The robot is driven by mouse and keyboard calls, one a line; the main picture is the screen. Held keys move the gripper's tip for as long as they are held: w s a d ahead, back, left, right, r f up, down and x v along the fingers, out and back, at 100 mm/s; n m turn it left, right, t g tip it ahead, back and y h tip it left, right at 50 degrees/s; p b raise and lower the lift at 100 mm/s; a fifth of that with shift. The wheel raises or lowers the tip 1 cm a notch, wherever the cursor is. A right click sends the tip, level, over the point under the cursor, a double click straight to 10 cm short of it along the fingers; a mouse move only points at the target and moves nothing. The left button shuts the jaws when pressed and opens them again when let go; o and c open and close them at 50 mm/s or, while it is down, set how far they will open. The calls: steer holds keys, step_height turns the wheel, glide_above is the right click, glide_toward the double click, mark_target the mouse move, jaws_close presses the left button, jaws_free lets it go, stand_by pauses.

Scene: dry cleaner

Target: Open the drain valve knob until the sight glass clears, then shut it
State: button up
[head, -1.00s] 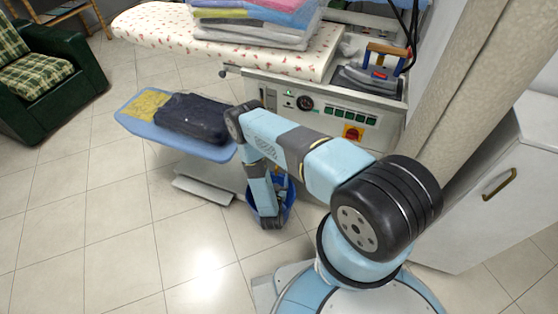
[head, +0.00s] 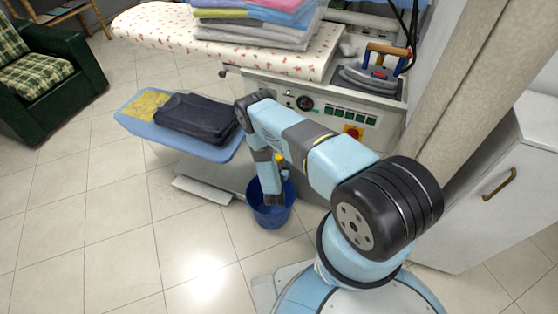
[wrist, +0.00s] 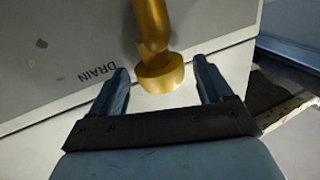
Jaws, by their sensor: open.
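A brass-coloured fitting (wrist: 160,72), a stem with a wider round end, stands out from a pale panel printed "DRAIN" in the wrist view. I cannot tell for sure whether it is the valve knob or the drain outlet. My gripper (wrist: 162,88) is open, with one finger to each side of the round end and gaps between. In the head view a small yellow part (head: 280,160) shows at the machine front beside my forearm. My gripper's end hangs there over a blue bucket (head: 272,214). I cannot make out the sight glass in either view.
The ironing machine's panel (head: 330,112) has a gauge and several green buttons. An iron (head: 378,75) rests on top. A blue shelf (head: 135,122) with dark folded cloth (head: 195,118) juts out left of my arm. A white cabinet (head: 500,190) stands right. The floor in front is clear.

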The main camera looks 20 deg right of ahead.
steer(key=c, duration=1)
steer(key=shift+a+m+h, duration=0.1)
steer(key=shift+m+h, duration=0.3)
steer(key=m+g+h, duration=0.1)
steer(key=h, duration=0.1)
steer(key=m+g+h, duration=0.1)
steer(key=h, duration=0.1)
steer(key=m+g+h, duration=0.1)
steer(key=m+g, duration=0.1)
steer(key=shift+w+a+h, duration=0.15)
steer(key=shift+a+h, duration=0.15)
steer(key=shift+h, duration=0.1)
steer(key=shift+w+a+m+g+h, duration=0.1)
steer(key=shift+w+m+g+h, duration=0.05)
steer(key=shift+m+g+h, duration=0.95)
steer(key=shift+w+a+m+g+h, duration=0.1)
steer(key=shift+m+g+h, duration=0.6)
steer(key=shift+m+g, duration=0.75)
steer(key=shift+g, duration=0.55)
